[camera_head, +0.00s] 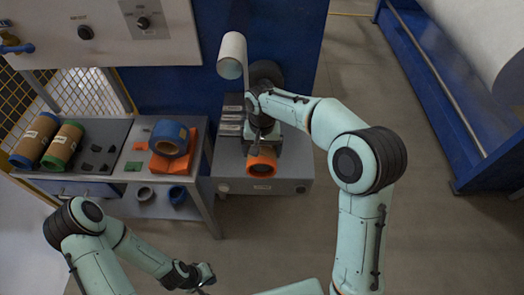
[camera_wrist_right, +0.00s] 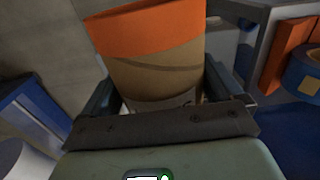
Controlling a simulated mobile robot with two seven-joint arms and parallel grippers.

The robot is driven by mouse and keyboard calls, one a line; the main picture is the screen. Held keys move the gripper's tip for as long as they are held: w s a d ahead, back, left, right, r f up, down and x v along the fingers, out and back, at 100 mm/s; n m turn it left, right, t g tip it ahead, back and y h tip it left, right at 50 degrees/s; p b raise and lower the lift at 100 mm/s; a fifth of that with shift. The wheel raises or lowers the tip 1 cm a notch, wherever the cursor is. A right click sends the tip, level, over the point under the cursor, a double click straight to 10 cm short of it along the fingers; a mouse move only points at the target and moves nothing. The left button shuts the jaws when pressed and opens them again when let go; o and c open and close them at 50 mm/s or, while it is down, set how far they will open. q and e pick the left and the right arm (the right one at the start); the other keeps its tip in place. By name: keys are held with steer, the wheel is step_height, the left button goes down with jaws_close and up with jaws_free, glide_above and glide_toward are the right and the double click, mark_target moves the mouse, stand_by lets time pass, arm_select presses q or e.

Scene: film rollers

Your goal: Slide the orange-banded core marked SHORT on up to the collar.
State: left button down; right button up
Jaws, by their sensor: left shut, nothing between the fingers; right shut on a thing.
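The orange-banded core (camera_head: 262,163) points its open, dark end toward me, below the right arm's wrist. In the right wrist view its brown body and wide orange band (camera_wrist_right: 150,30) stand between the fingers. My right gripper (camera_head: 262,138) is shut on this core; in the right wrist view its fingers (camera_wrist_right: 170,92) flank the brown body. The SHORT marking is not readable. A dark round part (camera_head: 265,72) sits behind the wrist; I cannot tell whether it is the collar. The arm hides whether the core is around a shaft. My left gripper (camera_head: 203,277) is shut and empty, low in front.
A blue-banded core (camera_head: 33,140) and a green-banded core (camera_head: 62,147) lie on the left bench. A blue ring (camera_head: 170,137) rests on an orange block (camera_head: 172,163). A white cylinder (camera_head: 232,55) stands behind the wrist. The floor at centre is clear.

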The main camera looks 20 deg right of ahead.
steer(key=shift+w+d, duration=0.2)
steer(key=shift+w, duration=0.45)
steer(key=shift+w+d, duration=0.2)
steer(key=shift+w, duration=0.45)
steer(key=shift+w, duration=0.1)
steer(key=shift+w+d, duration=0.25)
steer(key=shift+w, duration=0.55)
steer(key=shift+w+d, duration=0.25)
steer(key=shift+w, duration=0.5)
steer(key=shift+w+d, duration=0.15)
steer(key=shift+w, duration=0.4)
steer(key=o, duration=0.9)
